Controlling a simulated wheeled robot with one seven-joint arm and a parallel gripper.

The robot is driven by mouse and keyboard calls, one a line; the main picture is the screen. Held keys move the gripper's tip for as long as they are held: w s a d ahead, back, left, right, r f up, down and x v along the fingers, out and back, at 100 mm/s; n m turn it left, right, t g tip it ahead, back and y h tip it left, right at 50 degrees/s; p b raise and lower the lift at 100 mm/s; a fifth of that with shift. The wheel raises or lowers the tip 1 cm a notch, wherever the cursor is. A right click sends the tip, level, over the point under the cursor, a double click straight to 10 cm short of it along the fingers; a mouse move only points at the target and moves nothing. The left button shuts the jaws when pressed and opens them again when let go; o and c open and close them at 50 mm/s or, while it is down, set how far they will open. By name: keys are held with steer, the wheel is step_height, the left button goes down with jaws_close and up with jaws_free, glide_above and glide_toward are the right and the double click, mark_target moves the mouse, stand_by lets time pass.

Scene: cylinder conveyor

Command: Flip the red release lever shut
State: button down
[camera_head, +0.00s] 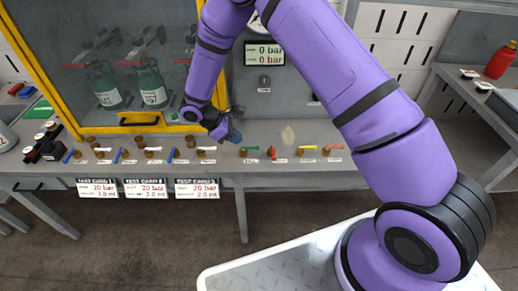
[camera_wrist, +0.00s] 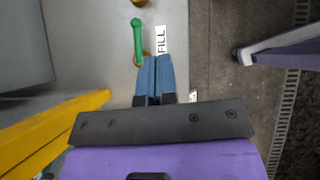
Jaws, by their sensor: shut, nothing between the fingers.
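A red lever (camera_head: 273,153) stands on the bench ledge, pointing roughly toward the bench's front edge in the head view. It does not show in the wrist view. My gripper (camera_head: 237,138) is left of the red lever, close to a green lever (camera_head: 250,148). In the wrist view my gripper (camera_wrist: 158,60) has its blue fingers together and empty. The green lever also shows in the wrist view (camera_wrist: 138,42), just left of the fingertips, beside a white "FILL" label (camera_wrist: 161,38). I cannot tell if the fingers touch it.
An orange-yellow lever (camera_head: 307,147) and an orange lever (camera_head: 333,147) lie right of the red lever. A yellow-framed cabinet (camera_head: 127,128) with green bottles (camera_head: 151,88) stands left of my gripper. A pressure display (camera_head: 264,54) hangs behind.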

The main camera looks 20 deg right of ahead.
mark_target(273, 153)
steer(key=x, duration=0.9)
steer(key=shift+s+d+f, duration=0.1)
steer(key=shift+d+f, duration=0.05)
steer(key=shift+d, duration=0.05)
steer(key=d, duration=0.3)
steer(key=shift+s+f, duration=0.3)
steer(key=shift+f, duration=0.1)
steer(key=shift+s+d+f, duration=0.1)
steer(key=shift+d, duration=0.45)
